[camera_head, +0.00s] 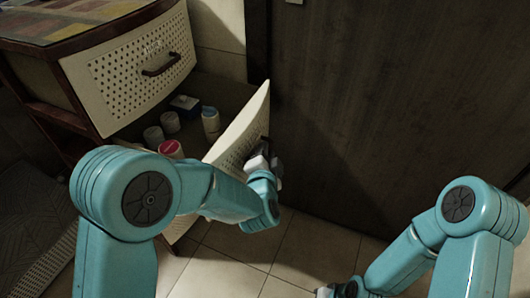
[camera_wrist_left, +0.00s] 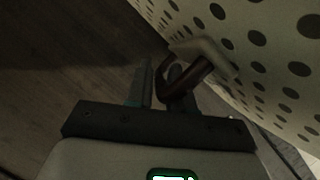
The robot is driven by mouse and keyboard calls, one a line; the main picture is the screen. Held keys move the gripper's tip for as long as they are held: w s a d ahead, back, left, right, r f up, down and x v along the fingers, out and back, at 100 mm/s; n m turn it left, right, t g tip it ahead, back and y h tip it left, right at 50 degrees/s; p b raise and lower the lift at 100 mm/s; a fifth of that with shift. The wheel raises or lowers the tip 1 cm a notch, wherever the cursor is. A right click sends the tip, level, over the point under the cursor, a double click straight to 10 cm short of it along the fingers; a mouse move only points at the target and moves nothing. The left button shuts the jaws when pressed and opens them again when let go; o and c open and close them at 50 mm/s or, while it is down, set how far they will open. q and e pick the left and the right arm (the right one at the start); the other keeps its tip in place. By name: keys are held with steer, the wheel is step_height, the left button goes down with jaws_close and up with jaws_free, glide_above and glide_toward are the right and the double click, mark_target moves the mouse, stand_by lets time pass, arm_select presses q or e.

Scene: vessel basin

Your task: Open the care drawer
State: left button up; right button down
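The care drawer (camera_head: 247,124) is the lower one of the cabinet and stands pulled out, its cream perforated front seen at a slant. Inside it I see white jars (camera_head: 170,121), a red-lidded jar (camera_head: 171,149), a bottle (camera_head: 210,122) and a blue-and-white box (camera_head: 185,105). My left gripper (camera_head: 262,160) is at the outer face of this front. In the left wrist view the brown handle (camera_wrist_left: 190,78) lies at its fingers; how tightly they close on it is unclear. My right gripper (camera_head: 335,291) is low at the bottom edge, its fingers not clearly seen.
The upper drawer (camera_head: 140,75) has a perforated front and a dark handle (camera_head: 161,65); the cabinet top carries a patterned cover (camera_head: 60,18). A dark wooden panel (camera_head: 400,90) rises behind and to the right. Tiled floor (camera_head: 315,250) lies open between my arms.

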arm_select(q)
steer(key=shift+o, duration=0.8)
steer(key=shift+s+r, duration=0.15)
steer(key=shift+s, duration=0.15)
steer(key=p+v, duration=0.7)
steer(key=v, duration=0.8)
steer(key=shift+s+p, duration=0.3)
steer(key=shift+s, duration=0.05)
